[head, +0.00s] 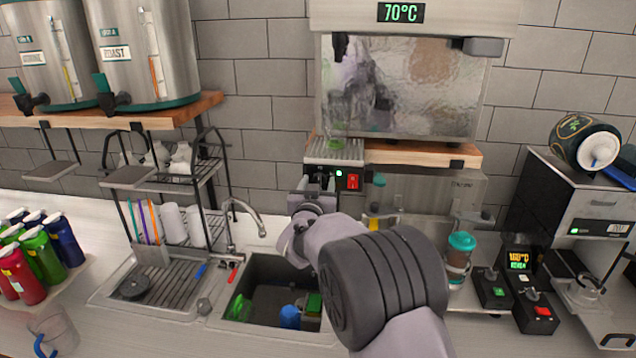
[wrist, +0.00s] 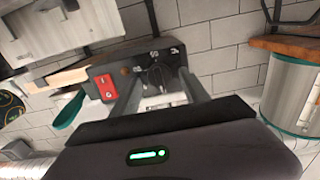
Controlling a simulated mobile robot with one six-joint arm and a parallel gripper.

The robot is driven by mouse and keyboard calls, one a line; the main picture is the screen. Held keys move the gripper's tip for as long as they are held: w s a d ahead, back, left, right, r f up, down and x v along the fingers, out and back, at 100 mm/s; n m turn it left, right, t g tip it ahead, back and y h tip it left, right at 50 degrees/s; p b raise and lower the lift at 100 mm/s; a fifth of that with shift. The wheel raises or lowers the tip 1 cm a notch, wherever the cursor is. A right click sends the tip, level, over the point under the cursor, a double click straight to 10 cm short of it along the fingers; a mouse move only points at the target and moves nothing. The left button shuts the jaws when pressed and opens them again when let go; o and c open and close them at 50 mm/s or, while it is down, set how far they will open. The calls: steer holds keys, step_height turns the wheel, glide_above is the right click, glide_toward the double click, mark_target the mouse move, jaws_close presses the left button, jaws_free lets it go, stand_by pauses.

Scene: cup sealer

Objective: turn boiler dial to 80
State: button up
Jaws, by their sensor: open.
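The boiler (head: 400,90) is a steel-framed glass tank on a wooden shelf. Its display (head: 401,13) reads 70°C. Its dark control panel (head: 318,172) sits below the tank's left end, with a lit red switch (head: 353,182) and a small green light. My gripper (head: 316,188) is at the left part of this panel. In the wrist view my gripper (wrist: 160,88) has its fingers apart, one on each side of the dial (wrist: 155,77). White marks show around the dial, but I cannot read its setting or tell whether the fingers touch it. The red switch (wrist: 106,87) is just left of the fingers.
A sink (head: 270,290) with a faucet (head: 245,215) and dish rack (head: 175,200) lies below left. A teal-lidded cup (head: 459,258) stands right, near a sealer display reading 160°C (head: 519,258).

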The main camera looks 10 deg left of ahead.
jaws_close()
steer(key=shift+b, duration=0.4)
steer(key=shift+d+m+b, duration=0.2)
steer(key=shift+m+b, duration=5.6)
steer(key=shift+b, duration=1.4)
